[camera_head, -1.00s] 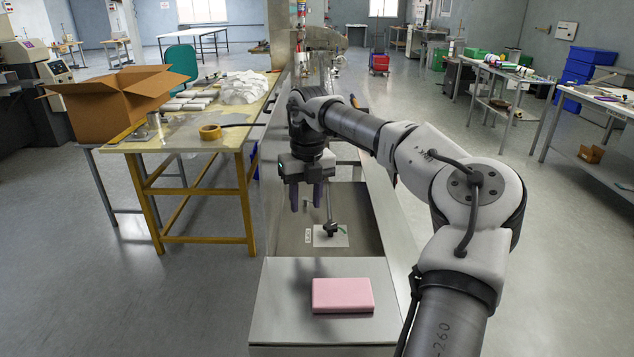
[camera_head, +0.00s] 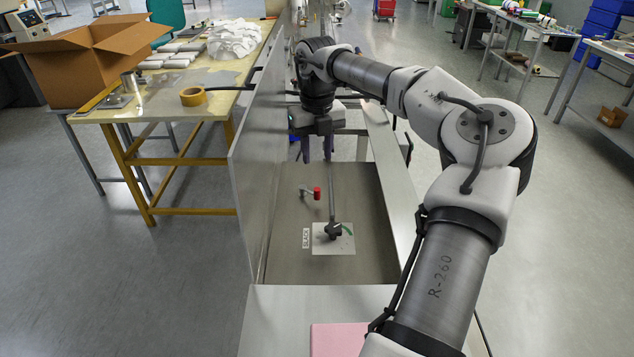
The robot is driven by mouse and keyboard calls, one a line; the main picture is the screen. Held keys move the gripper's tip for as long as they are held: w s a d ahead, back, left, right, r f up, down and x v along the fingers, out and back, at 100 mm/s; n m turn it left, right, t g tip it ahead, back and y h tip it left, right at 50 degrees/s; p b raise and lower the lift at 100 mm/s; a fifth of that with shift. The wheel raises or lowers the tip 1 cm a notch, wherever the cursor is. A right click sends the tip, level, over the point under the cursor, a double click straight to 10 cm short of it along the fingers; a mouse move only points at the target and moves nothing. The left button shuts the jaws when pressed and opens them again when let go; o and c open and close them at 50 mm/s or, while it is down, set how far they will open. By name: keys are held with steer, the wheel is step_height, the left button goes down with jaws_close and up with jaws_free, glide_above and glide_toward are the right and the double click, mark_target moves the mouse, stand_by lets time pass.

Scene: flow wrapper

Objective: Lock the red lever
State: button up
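The red lever (camera_head: 317,193) shows as a short grey arm with a red knob at its right end, in the recessed metal panel (camera_head: 285,255). My gripper (camera_head: 317,152) is above and beyond it in the picture, pointing down, with its two dark fingers apart and nothing seen between them. The fingers look clear of the red knob; their exact height above the panel is hard to tell. Any label or plate of the red lever cannot be made out.
A tall metal side wall (camera_head: 252,150) bounds the left. A pink block (camera_head: 338,340) lies on the near metal top.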

mark_target(317, 189)
step_height(317, 189, down, 11)
steer(key=shift+r+p, duration=0.1)
steer(key=shift+p, duration=0.7)
